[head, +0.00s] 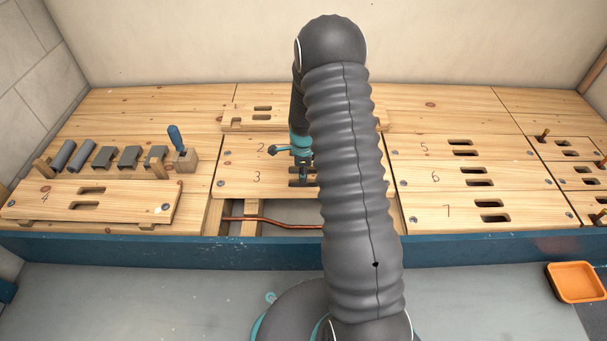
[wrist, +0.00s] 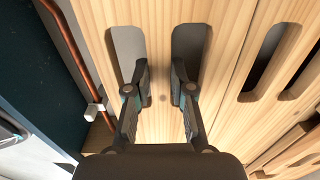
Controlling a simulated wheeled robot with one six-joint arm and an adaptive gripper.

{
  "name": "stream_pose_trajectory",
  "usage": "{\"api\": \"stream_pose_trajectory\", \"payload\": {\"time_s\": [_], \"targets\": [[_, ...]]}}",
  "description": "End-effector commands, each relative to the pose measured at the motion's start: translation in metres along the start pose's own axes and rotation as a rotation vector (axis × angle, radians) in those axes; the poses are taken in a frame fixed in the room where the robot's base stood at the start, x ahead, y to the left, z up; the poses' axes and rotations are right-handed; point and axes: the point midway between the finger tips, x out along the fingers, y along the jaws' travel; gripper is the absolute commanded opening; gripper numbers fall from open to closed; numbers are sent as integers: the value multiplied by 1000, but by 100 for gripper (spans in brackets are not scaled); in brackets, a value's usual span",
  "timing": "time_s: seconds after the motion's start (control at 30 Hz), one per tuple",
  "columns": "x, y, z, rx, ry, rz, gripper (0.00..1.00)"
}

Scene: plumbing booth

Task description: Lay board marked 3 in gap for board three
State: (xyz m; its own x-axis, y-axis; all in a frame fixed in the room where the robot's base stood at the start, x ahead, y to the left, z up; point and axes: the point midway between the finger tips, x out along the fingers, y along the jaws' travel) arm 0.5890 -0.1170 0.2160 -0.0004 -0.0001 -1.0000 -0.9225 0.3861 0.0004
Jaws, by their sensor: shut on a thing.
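The board marked 3 (head: 240,180) is pale wood with two hand slots and lies level in the middle of the floor in the head view. My gripper (head: 302,174) is over it, partly hidden by my arm. In the wrist view, my gripper (wrist: 160,75) has its fingers in the two slots and is shut on the strip of wood between them. The board (wrist: 158,118) fills the middle of that view. An open gap (head: 285,210) shows along its front edge. I cannot tell whether the board touches what is under it.
A copper pipe (head: 275,223) and a wooden joist (head: 251,214) show in the gap; the pipe also shows in the wrist view (wrist: 75,50). Board 2 (head: 235,152) lies behind. A loose slotted board (head: 240,123) lies farther back. Board 4 (head: 125,203) and grey pieces (head: 104,157) are left.

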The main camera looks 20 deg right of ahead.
Motion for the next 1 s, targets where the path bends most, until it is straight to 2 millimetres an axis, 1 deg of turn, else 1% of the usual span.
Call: {"api": "stream_pose_trajectory", "payload": {"time_s": [0.43,0.47,0.5,0.57,0.6,0.87,1.0], "targets": [[4,-1,0,0,0,-2,0],[4,-1,0,0,0,-2,25],[3,-1,0,0,0,-2,35],[3,-1,0,0,0,-2,50],[3,0,0,0,0,-1,52],[4,0,0,0,0,1,52],[-5,0,0,0,0,-1,52]]}}
